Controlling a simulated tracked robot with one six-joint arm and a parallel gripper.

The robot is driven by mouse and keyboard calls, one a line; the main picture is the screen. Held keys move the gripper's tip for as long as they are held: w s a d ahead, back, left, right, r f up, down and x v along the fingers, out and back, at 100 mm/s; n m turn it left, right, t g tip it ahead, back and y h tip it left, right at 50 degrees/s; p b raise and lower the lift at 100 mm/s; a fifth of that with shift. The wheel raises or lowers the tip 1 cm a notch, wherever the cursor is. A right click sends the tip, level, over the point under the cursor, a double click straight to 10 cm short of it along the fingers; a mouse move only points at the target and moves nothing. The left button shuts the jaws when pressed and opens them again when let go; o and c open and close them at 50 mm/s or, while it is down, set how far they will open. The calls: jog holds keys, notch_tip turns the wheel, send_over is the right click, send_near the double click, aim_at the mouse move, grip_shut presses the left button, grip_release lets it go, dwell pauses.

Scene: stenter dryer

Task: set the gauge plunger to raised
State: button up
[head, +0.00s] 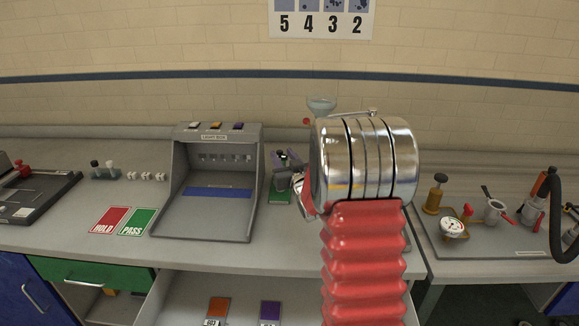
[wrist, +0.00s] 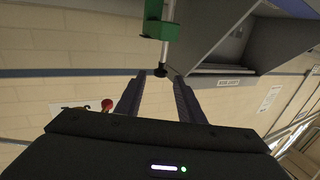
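In the wrist view, a green block (wrist: 161,30) carries a thin silver rod ending in a black knob (wrist: 160,72); this looks like the gauge and its plunger, seen tilted or inverted. My gripper (wrist: 160,79) is open, its two dark fingers apart, with the knob in line with the gap near the fingertips. I cannot tell whether they touch it. In the head view, the small grey gauge (head: 283,178) with a green base (head: 279,196) stands on the bench, right of the light booth.
The grey light booth (head: 205,218) stands close left of the gauge. Red HOLD (head: 108,219) and green PASS (head: 138,222) cards lie further left. An open drawer (head: 183,312) with swatches juts out below. A tray (head: 492,247) with a dial and several pots is at right.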

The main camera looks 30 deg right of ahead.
jog(key=v, duration=0.6)
dwell(0.6)
